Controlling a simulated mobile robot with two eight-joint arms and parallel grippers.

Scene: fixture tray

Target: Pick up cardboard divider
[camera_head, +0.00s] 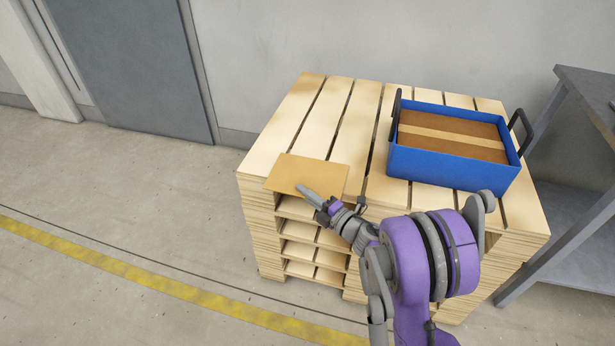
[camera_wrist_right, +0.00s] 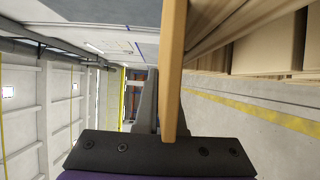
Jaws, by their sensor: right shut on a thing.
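The cardboard divider (camera_head: 312,174) is a flat tan sheet at the front left of the top pallet, in the head view. It also shows edge-on as a tan strip in the right wrist view (camera_wrist_right: 172,70). My right gripper (camera_head: 309,194) is shut on the divider's near edge. One grey finger shows beside the sheet in the wrist view; the other finger is mostly hidden. I cannot tell whether the sheet touches the pallet or is slightly above it. My left gripper is not in view.
A stack of wooden pallets (camera_head: 333,110) bears a blue tray (camera_head: 450,166) with dark handles and brown contents at the right. A grey metal table (camera_head: 585,85) stands at the far right. The pallet top behind the divider is clear.

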